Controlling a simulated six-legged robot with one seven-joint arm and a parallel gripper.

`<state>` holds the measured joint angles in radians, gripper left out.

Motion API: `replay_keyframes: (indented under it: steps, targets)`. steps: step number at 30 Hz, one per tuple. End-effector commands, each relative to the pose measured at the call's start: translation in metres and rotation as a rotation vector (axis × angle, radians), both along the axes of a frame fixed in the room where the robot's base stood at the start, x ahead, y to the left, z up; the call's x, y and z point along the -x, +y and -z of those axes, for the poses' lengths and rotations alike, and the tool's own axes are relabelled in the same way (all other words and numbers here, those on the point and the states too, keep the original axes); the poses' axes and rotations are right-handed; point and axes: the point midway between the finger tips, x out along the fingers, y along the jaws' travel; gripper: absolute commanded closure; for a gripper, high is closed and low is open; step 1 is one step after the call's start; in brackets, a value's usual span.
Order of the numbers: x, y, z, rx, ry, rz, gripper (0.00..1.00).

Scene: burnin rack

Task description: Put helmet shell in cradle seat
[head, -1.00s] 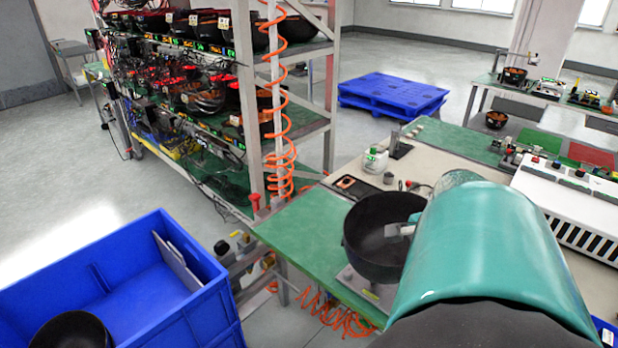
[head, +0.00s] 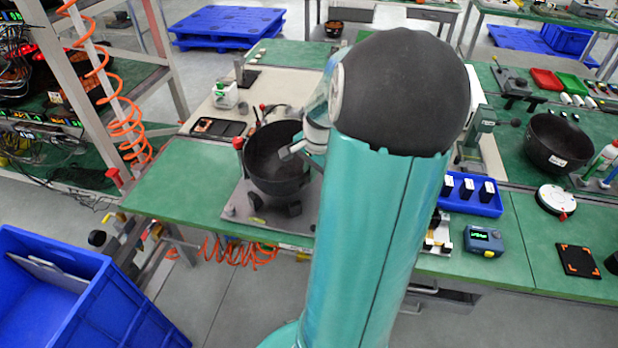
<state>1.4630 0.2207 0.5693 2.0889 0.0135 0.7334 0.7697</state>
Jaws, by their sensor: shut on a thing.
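The helmet shell (head: 268,165) is a black, bowl-like shell, open side up, at the bench's front left. My gripper (head: 291,151) is shut on its right rim. The cradle seat (head: 257,202) shows as dark pads on a grey base plate (head: 236,211), directly beneath the shell. The shell looks upright over the pads, but I cannot tell whether it rests fully on them. The shell hides most of the seat, and my arm covers the right part of the plate.
A blue bin (head: 60,285) stands at the lower left beside the green bench (head: 180,185). A rack with an orange coiled hose (head: 122,125) is at the left. Another black shell (head: 553,140) and a blue tray (head: 470,205) are on the right. Bench left of the plate is clear.

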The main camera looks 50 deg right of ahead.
Motion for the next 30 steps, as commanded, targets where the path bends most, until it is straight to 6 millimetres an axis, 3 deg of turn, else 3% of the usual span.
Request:
replay_keyframes:
  steps: [4, 16, 18, 20, 30]
  targets:
    - [0.000, 0.002, 0.023, -0.004, 0.001, -0.002, 1.00]
    - [0.000, 0.002, 0.028, -0.003, 0.002, -0.003, 1.00]
    - [0.000, 0.002, 0.028, -0.002, 0.002, -0.001, 0.83]
    - [0.000, 0.002, 0.028, -0.003, 0.002, -0.002, 0.73]
    - [0.001, 0.002, 0.026, -0.002, 0.001, -0.001, 0.73]
